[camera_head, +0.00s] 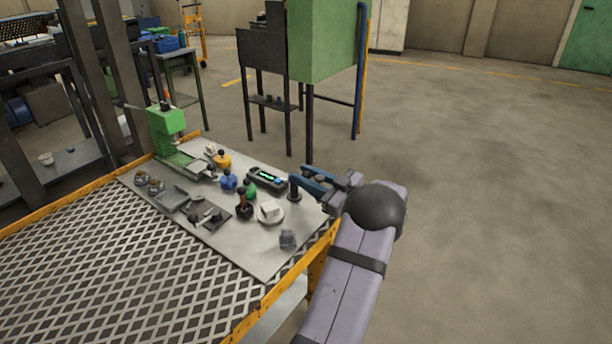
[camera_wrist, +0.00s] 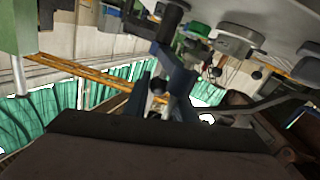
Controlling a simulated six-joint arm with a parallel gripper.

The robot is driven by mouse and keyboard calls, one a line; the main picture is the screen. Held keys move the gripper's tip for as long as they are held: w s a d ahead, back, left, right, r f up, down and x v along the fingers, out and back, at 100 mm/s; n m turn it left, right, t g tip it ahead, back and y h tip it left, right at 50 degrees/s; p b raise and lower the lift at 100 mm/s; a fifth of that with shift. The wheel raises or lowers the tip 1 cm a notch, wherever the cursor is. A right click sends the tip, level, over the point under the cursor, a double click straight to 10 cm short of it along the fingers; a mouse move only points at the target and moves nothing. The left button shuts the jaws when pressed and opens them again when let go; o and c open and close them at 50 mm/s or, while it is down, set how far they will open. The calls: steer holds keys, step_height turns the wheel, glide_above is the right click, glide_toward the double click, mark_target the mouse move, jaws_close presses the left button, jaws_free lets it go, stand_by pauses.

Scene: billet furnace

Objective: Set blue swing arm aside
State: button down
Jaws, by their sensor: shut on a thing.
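The blue swing arm (camera_head: 316,187) is at the right end of the grey work plate, beside a dark upright post (camera_head: 295,188). My gripper (camera_head: 335,186) reaches in from the right and is shut on the swing arm near its right end. In the wrist view the blue arm (camera_wrist: 180,82) runs from between my fingers up toward the post (camera_wrist: 171,22). The held end is partly hidden by my fingers, and I cannot tell exactly how the arm joins the post.
The work plate (camera_head: 255,262) holds a green press (camera_head: 166,122), a dark device with a lit display (camera_head: 267,178), blue (camera_head: 228,182) and yellow (camera_head: 222,160) knobbed pieces, and a white block on a round dish (camera_head: 270,212). Open floor (camera_head: 480,190) lies to the right.

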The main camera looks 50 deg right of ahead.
steer(key=shift+r, duration=0.15)
steer(key=c, duration=1.5)
jaws_free()
steer(key=shift+d, duration=0.1)
steer(key=shift+c, duration=0.2)
steer(key=shift+s, duration=0.1)
steer(key=s, duration=0.7)
steer(key=shift+a+b, duration=0.2)
steer(key=shift+b, duration=0.15)
steer(key=shift+s, duration=0.1)
